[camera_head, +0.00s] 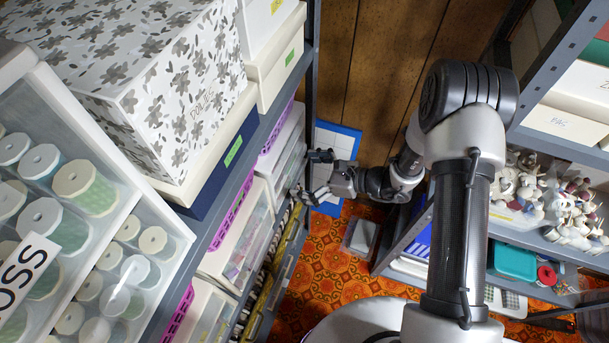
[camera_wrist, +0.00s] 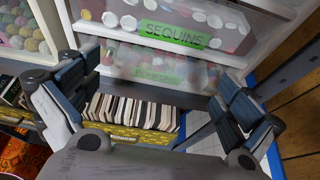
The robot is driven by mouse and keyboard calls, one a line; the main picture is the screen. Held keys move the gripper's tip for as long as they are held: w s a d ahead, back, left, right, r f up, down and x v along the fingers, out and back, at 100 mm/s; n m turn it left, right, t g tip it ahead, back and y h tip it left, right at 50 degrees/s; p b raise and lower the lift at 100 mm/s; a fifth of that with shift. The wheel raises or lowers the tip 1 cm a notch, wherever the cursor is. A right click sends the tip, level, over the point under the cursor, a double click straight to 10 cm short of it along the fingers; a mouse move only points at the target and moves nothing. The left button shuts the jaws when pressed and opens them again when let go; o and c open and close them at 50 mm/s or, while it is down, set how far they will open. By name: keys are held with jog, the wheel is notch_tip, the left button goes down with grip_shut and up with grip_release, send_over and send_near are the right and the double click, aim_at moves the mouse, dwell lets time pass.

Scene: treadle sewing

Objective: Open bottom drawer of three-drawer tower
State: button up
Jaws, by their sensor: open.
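The three-drawer tower (camera_head: 284,152) is white with clear drawer fronts and stands on the left shelf rack, near its far end, in the head view. In the wrist view a drawer labelled SEQUINS (camera_wrist: 172,34) shows, with another clear drawer (camera_wrist: 150,68) below it, its green label dim and hard to read. Any drawer above is out of the wrist view. My gripper (camera_head: 313,176) is open and empty beside the tower's front. In the wrist view its fingers (camera_wrist: 158,95) spread to either side of the lower drawer front. I cannot tell whether they touch it.
A yellow box of upright cards or sleeves (camera_wrist: 130,120) sits below the tower. A blue-edged white board (camera_head: 336,140) stands by the wood wall. Another shelf rack (camera_head: 545,85) is on the right. Orange patterned floor (camera_head: 325,262) shows in the narrow aisle.

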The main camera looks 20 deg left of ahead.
jog(key=shift+a, duration=0.1)
jog(key=shift+c, duration=0.4)
jog(key=c, duration=1.3)
jog(key=shift+o, duration=0.2)
jog(key=d, duration=0.8)
jog(key=shift+s, duration=0.3)
jog(key=o, duration=1.3)
jog(key=shift+a, duration=0.1)
jog(key=shift+o, duration=0.2)
notch_tip(320, 180, up, 10)
